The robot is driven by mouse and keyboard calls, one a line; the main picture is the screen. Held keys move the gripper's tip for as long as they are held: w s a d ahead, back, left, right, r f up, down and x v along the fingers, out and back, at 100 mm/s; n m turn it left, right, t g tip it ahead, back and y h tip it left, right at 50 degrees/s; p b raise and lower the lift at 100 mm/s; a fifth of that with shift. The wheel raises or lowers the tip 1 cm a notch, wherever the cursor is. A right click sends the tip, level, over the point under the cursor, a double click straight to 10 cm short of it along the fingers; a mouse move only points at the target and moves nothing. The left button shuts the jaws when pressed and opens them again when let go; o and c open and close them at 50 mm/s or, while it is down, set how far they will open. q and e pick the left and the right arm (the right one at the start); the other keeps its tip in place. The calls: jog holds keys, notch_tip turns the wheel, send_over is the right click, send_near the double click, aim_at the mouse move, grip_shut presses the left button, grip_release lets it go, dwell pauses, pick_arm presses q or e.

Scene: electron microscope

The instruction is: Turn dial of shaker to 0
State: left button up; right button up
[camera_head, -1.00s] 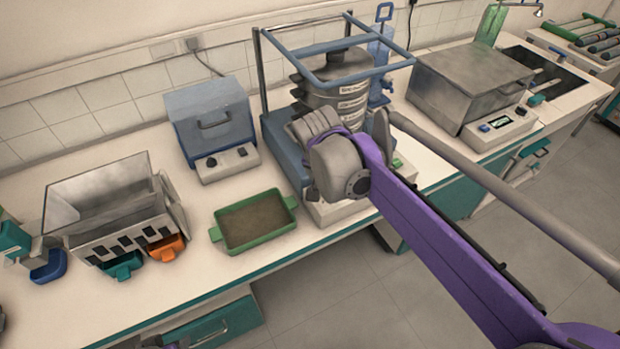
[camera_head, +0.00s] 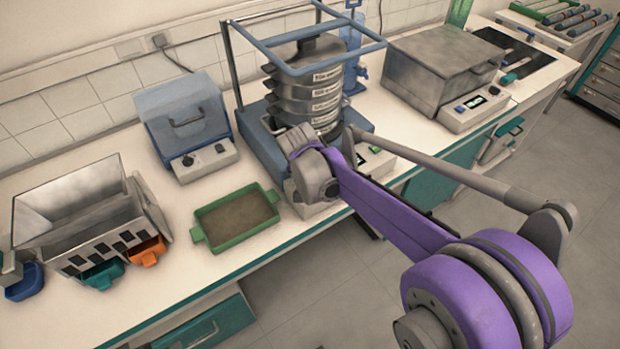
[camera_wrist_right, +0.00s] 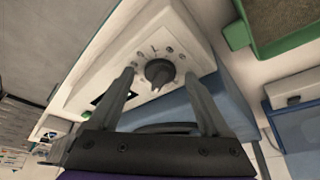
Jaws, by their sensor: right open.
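The shaker is the stack of round metal sieves (camera_head: 308,85) inside a blue frame (camera_head: 285,28), on a blue base with a light control panel. In the right wrist view its dark round dial (camera_wrist_right: 160,73) sits on the panel (camera_wrist_right: 181,32), with small marks around it. I cannot read which mark the dial points to. My right gripper (camera_wrist_right: 159,79) is open, with one finger on each side of the dial; contact cannot be told. In the head view my right arm hides the dial and gripper. My left gripper is not in view.
A green tray (camera_head: 196,236) lies left of the shaker. A blue lidded box (camera_head: 183,112) stands behind it. A metal bin (camera_head: 32,232) with orange and teal scoops is further left. A hinged-lid device (camera_head: 441,62) stands to the right. The floor in front is clear.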

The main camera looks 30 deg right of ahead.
jog(key=shift+c, duration=0.2)
grip_shut()
dwell(0.3)
jog(key=n, duration=0.2)
jog(key=n+t+y, duration=0.1)
jog(key=n, duration=0.1)
jog(key=n+y+p, duration=0.1)
jog(key=n, duration=0.1)
jog(key=shift+s+d, duration=0.15)
jog(key=shift+d, duration=0.2)
jog(key=n, duration=0.2)
jog(key=n+y, duration=0.1)
jog(key=n, duration=0.1)
jog(key=n+y, duration=0.1)
jog(key=n, duration=0.1)
jog(key=shift+d+p, duration=0.25)
jog(key=shift+p, duration=0.15)
jog(key=shift+o, duration=0.2)
grip_release()
